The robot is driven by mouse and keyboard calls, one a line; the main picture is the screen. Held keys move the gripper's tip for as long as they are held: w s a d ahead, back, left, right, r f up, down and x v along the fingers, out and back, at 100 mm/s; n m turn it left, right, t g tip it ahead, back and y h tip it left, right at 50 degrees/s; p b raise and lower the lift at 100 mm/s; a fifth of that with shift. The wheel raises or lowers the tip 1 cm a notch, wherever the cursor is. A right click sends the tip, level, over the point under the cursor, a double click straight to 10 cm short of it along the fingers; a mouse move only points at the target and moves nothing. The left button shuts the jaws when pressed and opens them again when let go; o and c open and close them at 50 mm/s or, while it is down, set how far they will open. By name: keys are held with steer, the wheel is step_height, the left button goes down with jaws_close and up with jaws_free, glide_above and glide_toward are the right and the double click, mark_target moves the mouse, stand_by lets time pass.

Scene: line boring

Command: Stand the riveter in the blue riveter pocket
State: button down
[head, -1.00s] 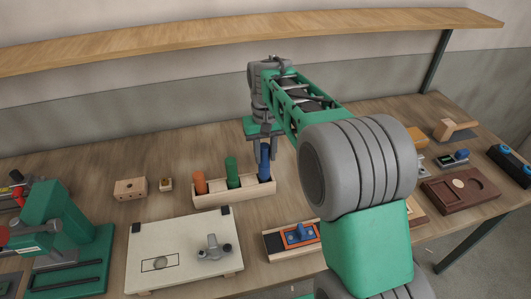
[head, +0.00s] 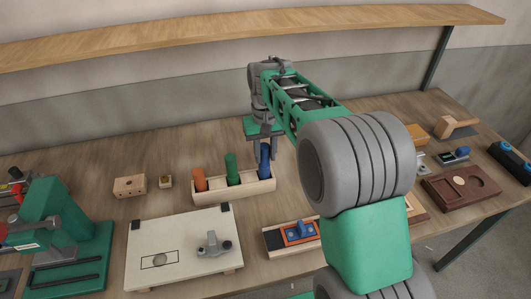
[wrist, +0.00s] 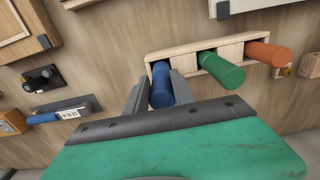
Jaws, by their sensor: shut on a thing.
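The riveter, taken to be the blue cylinder (head: 264,160), is upright at the right end of a pale wooden rack (head: 235,190). My gripper (head: 264,153) is above that end, with its fingers on either side of the cylinder. The wrist view shows the blue cylinder (wrist: 161,88) between the two fingers (wrist: 160,82), at the rack's left end there. Its lower end is at the end pocket; how deep it sits is hidden. A green cylinder (head: 232,170) and an orange cylinder (head: 199,180) stand in the rack beside it.
A pale board (head: 185,270) with a grey fitting (head: 213,245) lies in front of the rack. Small wooden blocks (head: 130,187) are to its left. A green machine (head: 60,235) stands at far left. A brown tray (head: 445,195) lies at right. A shelf (head: 200,42) runs above.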

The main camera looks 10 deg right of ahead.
steer(key=shift+f, duration=0.1)
steer(key=shift+f+b, duration=0.35)
steer(key=shift+f, duration=0.15)
steer(key=c, duration=1)
jaws_free()
steer(key=shift+o, duration=0.4)
steer(key=o, duration=0.9)
steer(key=shift+r+p, duration=3.35)
steer(key=shift+r, duration=1.15)
